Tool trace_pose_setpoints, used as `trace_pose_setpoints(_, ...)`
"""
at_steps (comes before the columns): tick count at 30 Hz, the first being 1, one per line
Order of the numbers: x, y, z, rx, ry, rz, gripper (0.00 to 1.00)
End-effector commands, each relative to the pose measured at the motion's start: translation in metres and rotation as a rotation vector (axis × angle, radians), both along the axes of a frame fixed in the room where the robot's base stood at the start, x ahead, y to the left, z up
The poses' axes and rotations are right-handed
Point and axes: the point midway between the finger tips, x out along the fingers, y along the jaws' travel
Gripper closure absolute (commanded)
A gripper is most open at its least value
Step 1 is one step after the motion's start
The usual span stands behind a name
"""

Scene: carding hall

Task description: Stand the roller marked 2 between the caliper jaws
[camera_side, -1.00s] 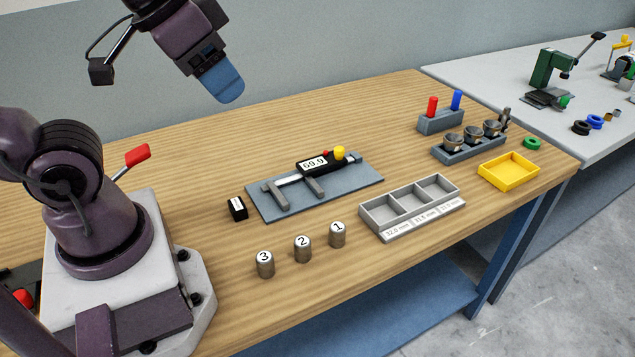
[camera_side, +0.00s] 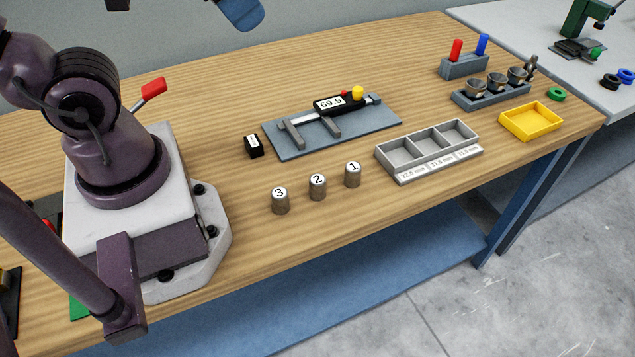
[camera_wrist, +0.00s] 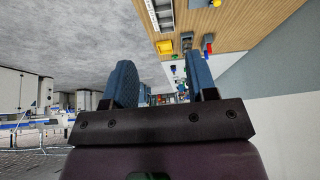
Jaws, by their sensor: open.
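The roller marked 2 (camera_side: 317,189) stands upright on the bench, between the roller marked 3 (camera_side: 280,203) on its left and the roller marked 1 (camera_side: 353,175) on its right. The caliper (camera_side: 325,107) lies on a blue-grey plate (camera_side: 375,121) behind the rollers. Its display reads 69.9. Its two jaws (camera_side: 333,128) point toward the front, apart, with nothing between them. My gripper (camera_wrist: 163,82) is open and empty in the wrist view, its two blue fingers spread.
A grey three-compartment tray (camera_side: 384,157) with labels stands right of the rollers. Beyond are a yellow tray (camera_side: 531,136), a rack of metal cups (camera_side: 490,97) and a block with red and blue pegs (camera_side: 464,66). A small black block (camera_side: 254,150) sits left of the plate.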

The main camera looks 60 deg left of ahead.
Motion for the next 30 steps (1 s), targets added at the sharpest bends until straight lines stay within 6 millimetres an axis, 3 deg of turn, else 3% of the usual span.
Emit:
trace_pose_setpoints(6,0.000,0.000,0.000,0.000,0.000,0.000,0.48)
trace_pose_setpoints(9,0.000,0.000,0.000,0.000,0.000,0.000,0.36)
trace_pose_setpoints(18,0.001,0.005,-0.003,0.000,0.014,0.024,0.36)
trace_pose_setpoints(23,0.009,0.014,-0.031,0.035,0.163,0.069,0.36)
trace_pose_setpoints(30,0.030,0.032,-0.099,0.182,0.456,-0.057,0.36)
